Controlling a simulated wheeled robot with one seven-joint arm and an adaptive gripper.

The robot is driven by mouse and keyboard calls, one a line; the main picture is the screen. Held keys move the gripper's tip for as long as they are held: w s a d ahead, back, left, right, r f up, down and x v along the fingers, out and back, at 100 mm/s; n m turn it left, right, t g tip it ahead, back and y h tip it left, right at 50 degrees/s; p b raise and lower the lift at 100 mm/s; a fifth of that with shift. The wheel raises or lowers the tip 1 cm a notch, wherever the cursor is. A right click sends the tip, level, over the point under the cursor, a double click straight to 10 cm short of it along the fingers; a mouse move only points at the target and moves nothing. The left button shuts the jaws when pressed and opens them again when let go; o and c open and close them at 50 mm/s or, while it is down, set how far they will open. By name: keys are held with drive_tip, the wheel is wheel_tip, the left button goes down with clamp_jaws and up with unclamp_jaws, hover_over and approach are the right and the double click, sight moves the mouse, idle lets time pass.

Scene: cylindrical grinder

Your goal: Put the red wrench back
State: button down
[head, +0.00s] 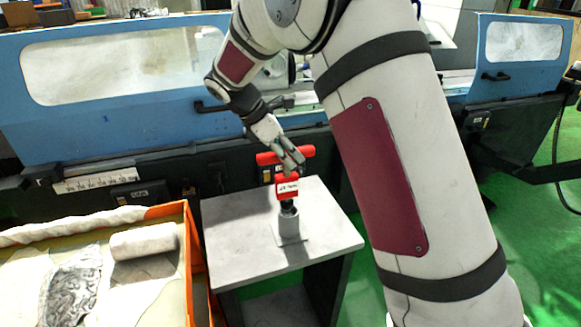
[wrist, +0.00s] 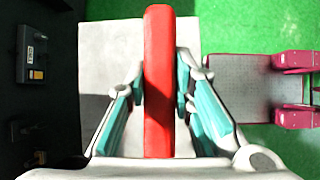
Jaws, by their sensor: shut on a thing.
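The red wrench (head: 300,152) has a T-shaped handle with a red crossbar, a red stem with a white label and a dark lower end. It stands roughly upright over a grey cylindrical holder (head: 289,229) on a small grey table (head: 235,245). The dark end meets the holder's top in the head view; I cannot tell how deep it sits. My gripper (head: 290,166) is shut on the crossbar from above. In the wrist view, the red bar (wrist: 158,60) runs between the teal finger pads of my gripper (wrist: 161,88). The holder is hidden there.
A blue and black grinding machine (head: 120,85) stands right behind the table. An orange-edged bin (head: 190,250) with a pale roll (head: 143,241) is at the left. The tabletop around the holder is clear. Green floor (head: 543,190) shows at the right.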

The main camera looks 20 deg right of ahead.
sight(290, 174)
wheel_tip(290, 174, down, 4)
drive_tip(key=shift+f+p, duration=0.15)
drive_tip(key=shift+p, duration=0.25)
drive_tip(key=c, duration=1.4)
unclamp_jaws()
drive_tip(key=b+v, duration=0.2)
drive_tip(key=v, duration=1)
drive_tip(key=shift+b, duration=0.4)
drive_tip(key=s+d+r+m+y, duration=0.2)
drive_tip(key=s+d+r+m, duration=0.3)
drive_tip(key=s, duration=0.3)
drive_tip(key=s+d+m+t+y, duration=0.1)
drive_tip(key=s+m+t+y, duration=0.3)
drive_tip(key=s+m, duration=0.9)
drive_tip(key=s+t, duration=0.1)
drive_tip(key=s, duration=0.8)
drive_tip(key=shift+r+y, duration=0.15)
drive_tip(key=shift+y, duration=0.15)
drive_tip(key=shift+s, duration=0.1)
